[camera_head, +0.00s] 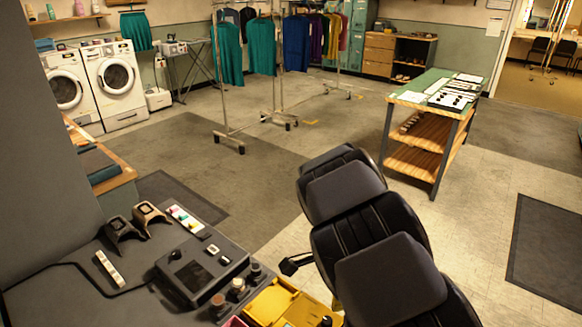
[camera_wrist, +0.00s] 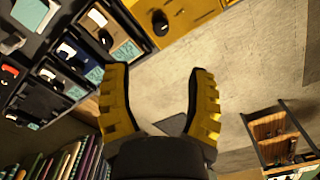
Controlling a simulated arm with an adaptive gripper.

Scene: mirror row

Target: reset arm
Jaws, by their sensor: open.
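My gripper (camera_wrist: 158,70) shows in the wrist view with its two yellow ridged fingers spread wide apart. It is open, and nothing is between the fingers; bare floor shows beyond them. In the head view my black arm rises at the lower middle, its grey-padded links bent. My gripper's fingers cannot be made out in that view.
A grey console surface (camera_head: 60,285) with a screen device (camera_head: 200,272) lies left of my arm. A green-topped wooden cart (camera_head: 408,97) stands behind it to the right. Clothes racks (camera_head: 225,95) and washing machines (camera_head: 113,80) stand farther back. Floor between is open.

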